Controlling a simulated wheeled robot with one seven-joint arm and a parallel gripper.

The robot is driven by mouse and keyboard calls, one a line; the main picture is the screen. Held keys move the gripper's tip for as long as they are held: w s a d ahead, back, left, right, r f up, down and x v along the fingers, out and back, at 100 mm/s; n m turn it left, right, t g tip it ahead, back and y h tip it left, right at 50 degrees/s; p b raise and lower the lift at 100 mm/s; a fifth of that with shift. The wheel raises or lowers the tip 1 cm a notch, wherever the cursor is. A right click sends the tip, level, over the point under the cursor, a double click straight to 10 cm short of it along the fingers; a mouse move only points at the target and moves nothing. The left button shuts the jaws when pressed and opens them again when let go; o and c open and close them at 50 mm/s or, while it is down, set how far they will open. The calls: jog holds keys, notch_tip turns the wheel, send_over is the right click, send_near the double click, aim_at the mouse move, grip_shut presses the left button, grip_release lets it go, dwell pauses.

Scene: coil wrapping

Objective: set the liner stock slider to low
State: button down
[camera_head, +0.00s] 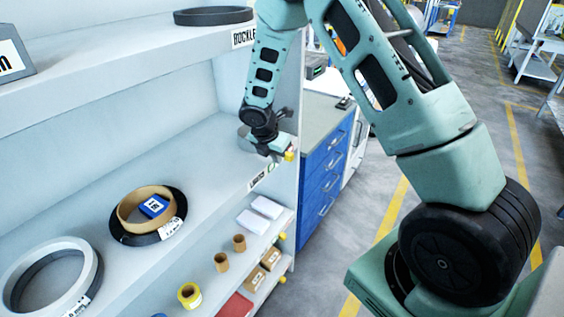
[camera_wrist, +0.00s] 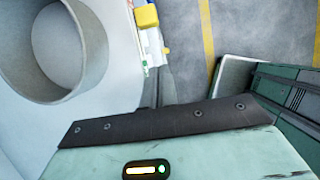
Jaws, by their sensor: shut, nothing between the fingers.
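A small yellow knob (camera_head: 290,156) sits at the right end of the middle shelf's front edge, close beside my gripper (camera_head: 273,154). It looks like a slider's knob; the slider's markings are too small to read. The yellow knob also shows at the top of the wrist view (camera_wrist: 146,17). A white label (camera_head: 258,181), apparently reading "LINERS", is on the same shelf edge, left of the knob. My gripper is shut and empty, pointing down at the shelf's right end. I cannot tell whether it touches the knob.
Further left lie a dark ring with a brown ring (camera_head: 135,195) and a white ring (camera_head: 88,262). The lower shelf (camera_head: 215,285) holds cores, boxes and tape. A blue drawer cabinet (camera_head: 325,160) stands to the right.

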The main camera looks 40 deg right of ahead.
jog(key=w+v, duration=0.1)
jog(key=v, duration=0.5)
jog(key=shift+s+a+r, duration=0.2)
jog(key=shift+s+r, duration=0.1)
jog(key=shift+s, duration=0.25)
jog(key=s+a+r+m+y, duration=0.2)
jog(key=s+a+r+m, duration=0.15)
jog(key=s+a, duration=0.45)
jog(key=s+a+r+m+y, duration=0.1)
jog(key=s+a+r+m, duration=0.25)
jog(key=s+a, duration=0.45)
jog(key=s+a+r+m+y, duration=0.1)
jog(key=s+a+m, duration=0.2)
jog(key=s, duration=0.4)
jog(key=s+a+r+m+g, duration=0.1)
jog(key=s+a+m, duration=0.3)
jog(key=s, duration=0.4)
jog(key=shift+s+a+r+g+y, duration=0.2)
jog(key=shift+s+a+g+y, duration=0.15)
jog(key=shift+a, duration=0.25)
